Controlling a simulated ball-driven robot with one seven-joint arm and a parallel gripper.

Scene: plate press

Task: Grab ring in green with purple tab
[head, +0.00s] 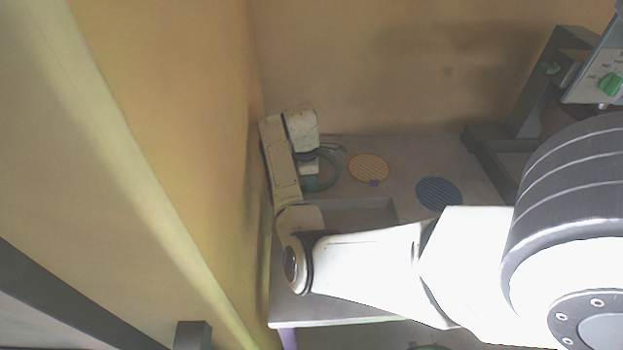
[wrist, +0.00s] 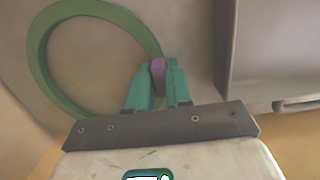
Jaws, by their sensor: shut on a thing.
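The green ring (wrist: 41,62) with its purple tab (wrist: 158,70) fills the left half of the wrist view. My gripper (wrist: 158,84) has its teal fingers on both sides of the purple tab and is shut on it. In the head view, the green ring (head: 331,172) lies at the left part of the table, partly hidden behind my gripper (head: 311,184). The purple tab is hidden in the head view. I cannot tell whether the ring touches the table.
An orange striped disc (head: 369,168) with a purple tab and a blue striped disc (head: 438,194) lie right of the ring on the grey table (head: 400,147). A recessed tray (head: 365,203) is in front. A dark press frame (head: 490,150) stands at right. A wall is close on the left.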

